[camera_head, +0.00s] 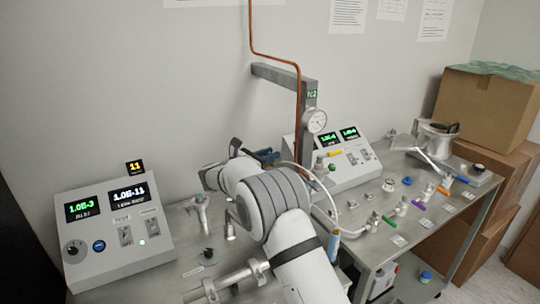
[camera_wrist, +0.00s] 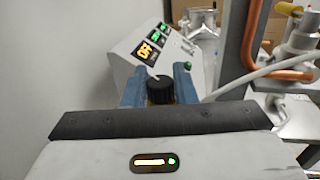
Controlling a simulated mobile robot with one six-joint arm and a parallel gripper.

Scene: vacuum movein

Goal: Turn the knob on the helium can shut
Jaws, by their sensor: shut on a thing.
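My gripper (camera_head: 267,157) is beyond my arm near the wall in the head view, with its blue fingers partly showing. In the wrist view my gripper (camera_wrist: 160,88) has one blue finger on each side of a black ribbed knob (camera_wrist: 160,91) and is shut on it. A light pointer line marks the knob's top, and a yellow part shows just below it. The rest of what bears the knob, probably the helium can, is hidden behind the gripper body. In the head view my arm hides the knob.
A copper pipe (camera_head: 299,110) runs down beside a grey post, with a round gauge (camera_head: 316,121) nearby. A control box (camera_head: 346,170) stands right of my arm, another (camera_head: 112,231) left. Several valves crowd the metal table (camera_head: 375,225). Cardboard boxes (camera_head: 484,108) stand at far right.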

